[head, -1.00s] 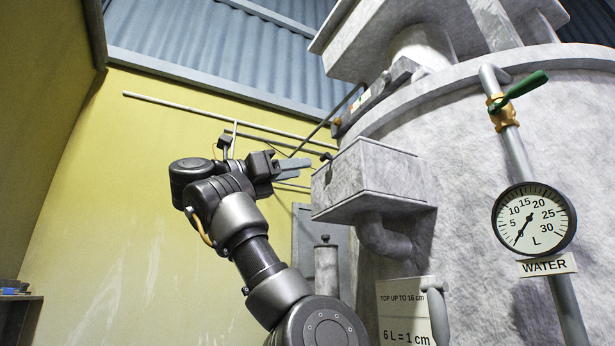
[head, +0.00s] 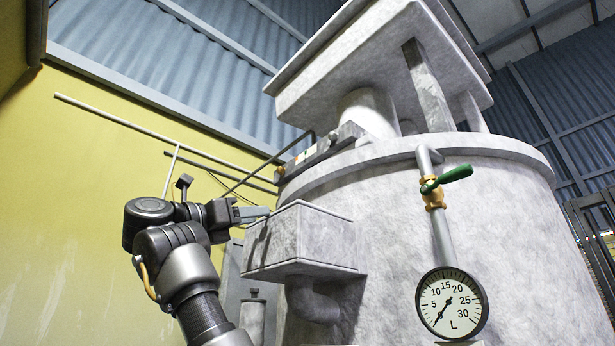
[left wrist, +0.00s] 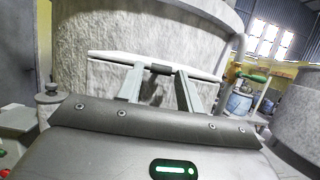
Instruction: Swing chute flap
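A grey box-shaped chute (head: 325,235) with a slab top juts from the side of the big grey tank, with a bent pipe below it. My left gripper (head: 262,212) is at the chute's upper left edge in the head view. In the left wrist view, the two fingers of my left gripper (left wrist: 160,74) are spread apart. They reach a pale flat edge (left wrist: 108,56) in front of the grey wall, with a small dark tab (left wrist: 160,69) between the tips. I cannot tell whether the fingers touch the tab. My right gripper is not in view.
The tank (head: 420,215) fills the right side. It carries a pipe with a green-handled valve (head: 446,179) and a round litre gauge (head: 452,302). Rails (head: 165,137) run along the yellow wall behind my left arm. Blue barrels (left wrist: 240,104) stand at the right in the wrist view.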

